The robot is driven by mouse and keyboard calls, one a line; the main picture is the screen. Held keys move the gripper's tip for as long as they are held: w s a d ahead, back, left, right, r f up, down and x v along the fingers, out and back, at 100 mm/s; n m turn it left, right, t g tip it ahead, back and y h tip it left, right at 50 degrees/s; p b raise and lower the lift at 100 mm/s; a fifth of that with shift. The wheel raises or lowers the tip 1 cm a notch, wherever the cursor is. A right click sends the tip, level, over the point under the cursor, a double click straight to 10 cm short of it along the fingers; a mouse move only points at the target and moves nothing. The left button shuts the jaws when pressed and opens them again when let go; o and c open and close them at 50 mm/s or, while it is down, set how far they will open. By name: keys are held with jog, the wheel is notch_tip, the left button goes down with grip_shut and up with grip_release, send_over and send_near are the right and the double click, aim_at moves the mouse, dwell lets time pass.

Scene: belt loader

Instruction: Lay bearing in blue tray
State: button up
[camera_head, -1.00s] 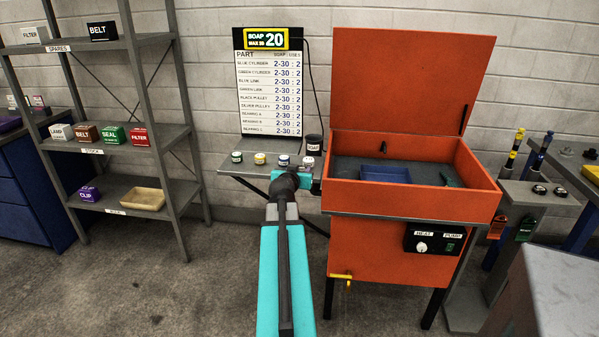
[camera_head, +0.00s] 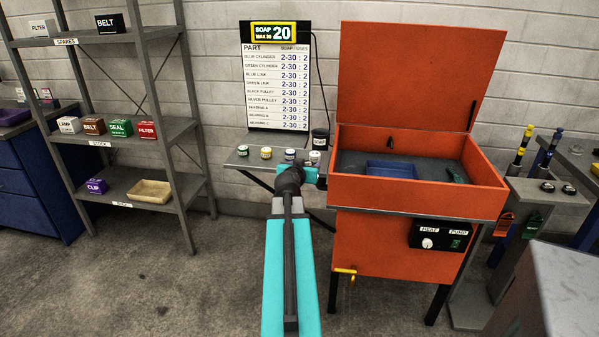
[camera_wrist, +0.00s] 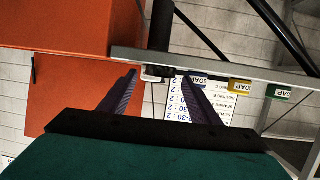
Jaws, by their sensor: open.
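The blue tray (camera_head: 391,170) lies inside the orange washer's basin, partly hidden by the front wall. I cannot make out a bearing for certain. Small black round parts (camera_head: 547,187) sit on the grey stand at the right, too small to identify.
The orange washer (camera_head: 415,205) has its lid up. A shelf rack (camera_head: 150,140) stands at the left. A grey block (camera_head: 565,290) is at the near right. The floor between is clear.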

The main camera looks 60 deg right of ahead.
jog(key=b+v, duration=0.4)
jog(key=v, duration=0.1)
jog(key=shift+a, duration=0.25)
jog(key=b, duration=0.6)
jog(key=shift+s+a+r, duration=0.1)
jog(key=shift+a+r, duration=0.05)
jog(key=shift+r, duration=0.05)
jog(key=a+b, duration=0.1)
jog(key=b, duration=0.5)
jog(key=shift+s+r, duration=0.15)
jog(key=a+b, duration=0.1)
jog(key=b, duration=0.3)
jog(key=shift+s+a+b, duration=0.1)
jog(key=shift+b, duration=0.2)
jog(key=shift+a+r+b, duration=0.1)
jog(key=shift+a+b, duration=0.1)
jog(key=shift+b, duration=0.35)
jog(key=shift+p+v, duration=0.5)
jog(key=shift+v, duration=1.05)
